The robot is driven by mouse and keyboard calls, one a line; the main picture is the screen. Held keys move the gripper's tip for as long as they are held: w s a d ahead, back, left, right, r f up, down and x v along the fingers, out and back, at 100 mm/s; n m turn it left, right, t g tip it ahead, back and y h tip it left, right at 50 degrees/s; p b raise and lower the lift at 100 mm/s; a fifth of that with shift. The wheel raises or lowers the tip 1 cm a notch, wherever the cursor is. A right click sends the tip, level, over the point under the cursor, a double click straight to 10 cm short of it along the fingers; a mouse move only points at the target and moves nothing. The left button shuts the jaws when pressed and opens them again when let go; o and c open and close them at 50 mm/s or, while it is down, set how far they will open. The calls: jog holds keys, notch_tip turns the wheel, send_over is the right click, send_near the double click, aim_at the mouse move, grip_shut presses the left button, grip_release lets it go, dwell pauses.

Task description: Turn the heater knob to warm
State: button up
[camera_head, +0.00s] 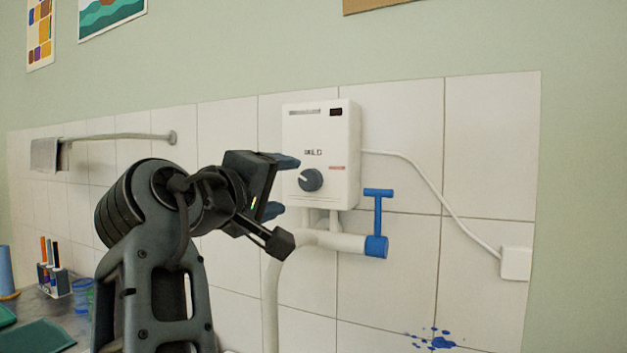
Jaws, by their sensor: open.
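The white heater (338,125) is a box fixed to the tiled wall, right of the picture's middle. Its round dark grey knob (311,180) sits low on the front face, with a pale pointer mark on it. Small markings above the knob are too small to read. My gripper (280,186) is open and empty, just left of the knob. One finger is level with the knob's top and the other is lower. I cannot tell whether either finger touches the heater.
A white pipe (328,240) with a blue tap handle (378,205) runs below the heater. A cable goes right to a white wall box (516,263). A rail (120,136) with a grey cloth is at left. Markers (50,265) and green trays stand on the counter at lower left.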

aim_at(306, 181)
jog(key=shift+p+x, duration=0.75)
jog(key=shift+x, duration=3.2)
jog(key=shift+c, duration=0.5)
jog(key=c, duration=1)
jog(key=shift+o, duration=0.2)
